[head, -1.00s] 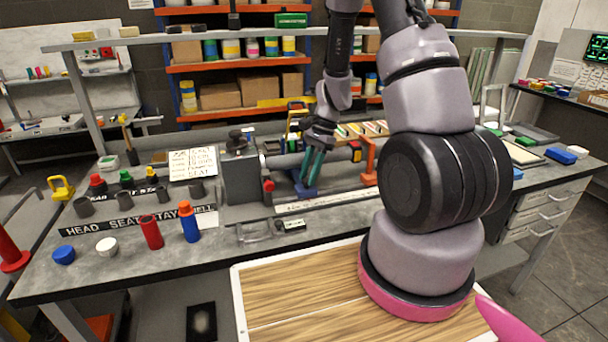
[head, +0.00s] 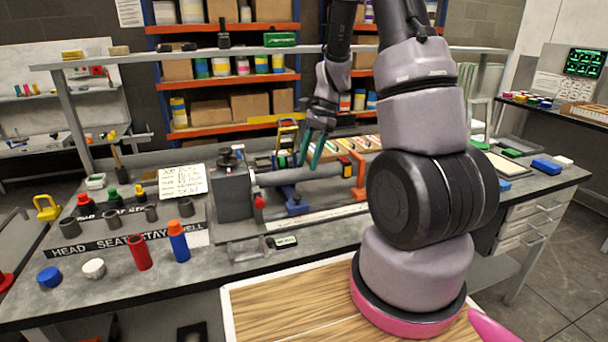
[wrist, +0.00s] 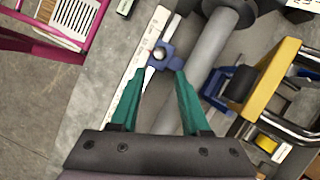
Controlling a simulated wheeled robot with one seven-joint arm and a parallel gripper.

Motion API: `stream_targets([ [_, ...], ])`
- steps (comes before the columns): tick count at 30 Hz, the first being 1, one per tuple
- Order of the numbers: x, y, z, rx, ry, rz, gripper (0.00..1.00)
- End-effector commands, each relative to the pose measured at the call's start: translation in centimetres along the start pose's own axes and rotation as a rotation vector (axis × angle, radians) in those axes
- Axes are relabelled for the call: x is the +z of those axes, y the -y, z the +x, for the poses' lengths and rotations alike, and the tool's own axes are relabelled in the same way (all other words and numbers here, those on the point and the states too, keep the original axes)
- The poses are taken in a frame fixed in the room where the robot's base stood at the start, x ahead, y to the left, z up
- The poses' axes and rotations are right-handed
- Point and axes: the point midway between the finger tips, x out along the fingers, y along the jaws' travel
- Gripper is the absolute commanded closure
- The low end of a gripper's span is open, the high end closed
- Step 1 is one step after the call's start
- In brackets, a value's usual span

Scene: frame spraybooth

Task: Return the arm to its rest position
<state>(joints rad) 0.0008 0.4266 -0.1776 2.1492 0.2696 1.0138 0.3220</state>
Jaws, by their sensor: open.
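My gripper (head: 311,152) hangs above the bench fixture at the back middle of the bench in the head view. Its two green fingers are apart with nothing between them. In the wrist view the open fingers (wrist: 160,97) point toward a grey tube (wrist: 207,50) and a blue support (wrist: 157,54) below. The tube (head: 300,175) lies level in the fixture, with a grey block (head: 232,195) at its left end and an orange upright (head: 358,175) at its right. My arm rises on the right side of the head view.
A yellow-framed item (wrist: 275,80) stands close on the right in the wrist view. A rail shelf (head: 200,55) runs behind the bench. Red (head: 139,252) and blue (head: 178,240) cylinders, caps and grey rings stand at the bench's left.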

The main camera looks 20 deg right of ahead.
Motion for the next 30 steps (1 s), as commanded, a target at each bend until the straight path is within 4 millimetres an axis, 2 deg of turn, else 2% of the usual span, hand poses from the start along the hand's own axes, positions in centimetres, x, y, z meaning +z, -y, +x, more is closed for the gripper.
stream_targets([
  [4, 0.0, 0.0, -1.2, 0.0, 0.0, 0.0, 0.53],
  [20, 0.2, 0.0, -1.6, -0.005, -0.004, -0.009, 0.53],
  [23, 1.2, -0.1, -3.1, -0.03, -0.022, -0.049, 0.53],
  [30, 6.3, -2.1, -10.2, -0.155, -0.139, -0.277, 0.53],
])
